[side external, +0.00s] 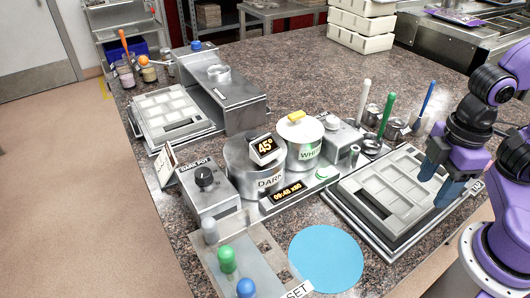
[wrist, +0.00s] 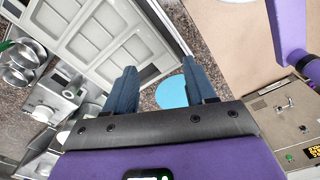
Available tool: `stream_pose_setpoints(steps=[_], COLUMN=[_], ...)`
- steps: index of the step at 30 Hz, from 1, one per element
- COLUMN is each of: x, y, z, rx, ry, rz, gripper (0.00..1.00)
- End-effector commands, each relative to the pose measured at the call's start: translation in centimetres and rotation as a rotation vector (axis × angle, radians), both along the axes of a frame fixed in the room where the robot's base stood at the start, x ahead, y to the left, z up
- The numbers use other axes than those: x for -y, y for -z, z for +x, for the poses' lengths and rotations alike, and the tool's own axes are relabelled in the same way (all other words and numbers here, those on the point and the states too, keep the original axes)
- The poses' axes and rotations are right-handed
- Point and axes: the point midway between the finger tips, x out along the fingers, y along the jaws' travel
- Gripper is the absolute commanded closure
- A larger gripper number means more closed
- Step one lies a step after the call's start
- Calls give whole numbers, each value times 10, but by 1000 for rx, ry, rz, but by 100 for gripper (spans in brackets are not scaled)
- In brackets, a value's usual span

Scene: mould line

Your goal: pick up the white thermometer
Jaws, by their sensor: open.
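The white thermometer (side external: 365,93) looks like a slim white stick standing upright at a small steel cup, in the back middle of the side external view. Its lower end is hidden. A green stick (side external: 387,114) and a blue stick (side external: 428,97) stand at similar cups to its right. My gripper (side external: 437,183) is open and empty above the right mould tray, to the right of and nearer the camera than the white thermometer, well apart from it. In the wrist view my gripper's fingers (wrist: 161,88) are spread with nothing between them; I cannot make out the white thermometer there.
The right mould tray (side external: 343,195) lies below my gripper. Steel pots labelled DARK (side external: 243,166) and WHITE (side external: 301,146) stand left of it. A blue disc (side external: 326,259) lies in front. Small steel cups (side external: 396,129) crowd around the sticks.

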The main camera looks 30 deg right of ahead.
Motion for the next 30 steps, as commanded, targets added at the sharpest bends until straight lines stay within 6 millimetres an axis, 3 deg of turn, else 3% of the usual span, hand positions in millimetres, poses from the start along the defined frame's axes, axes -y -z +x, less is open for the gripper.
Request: stream_pose_setpoints(steps=[4, 8, 21, 30], x=[-2, -17, -112, -161], y=[-1, -12, -82, -124], z=[2, 18, 131, 204], rx=[0, 1, -3, -10], ry=[-4, -35, -287, -467], rz=[0, -1, -17, -26], gripper=[45, 45, 45, 45])
